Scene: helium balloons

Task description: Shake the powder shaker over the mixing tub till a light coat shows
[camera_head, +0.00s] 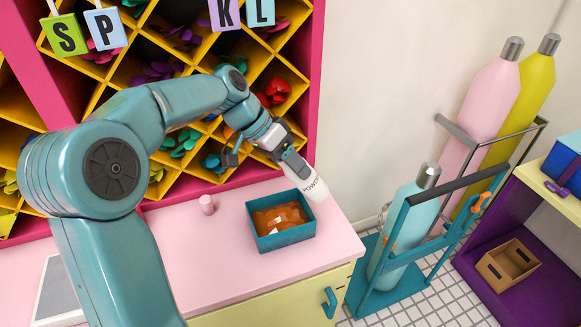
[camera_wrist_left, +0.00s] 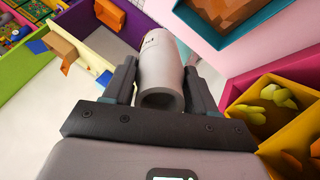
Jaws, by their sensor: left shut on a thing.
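My left gripper (camera_head: 297,168) is shut on a white powder shaker (camera_head: 316,188), with dark lettering on its side partly readable. The shaker is tilted, its free end pointing down and right, by the tub's upper right corner in the head view. In the left wrist view the shaker (camera_wrist_left: 162,62) sits between both fingers of my left gripper (camera_wrist_left: 160,88). The mixing tub (camera_head: 288,239) is a teal open box on the pink counter, holding glossy orange pieces. Paler patches show on them; I cannot tell whether these are powder or shine. My right gripper is out of view.
Yellow diamond shelves (camera_head: 130,62) of balloons rise behind. Right of the counter stand a teal cart (camera_head: 383,300) with a pale blue gas cylinder (camera_head: 410,215), and pink and yellow cylinders.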

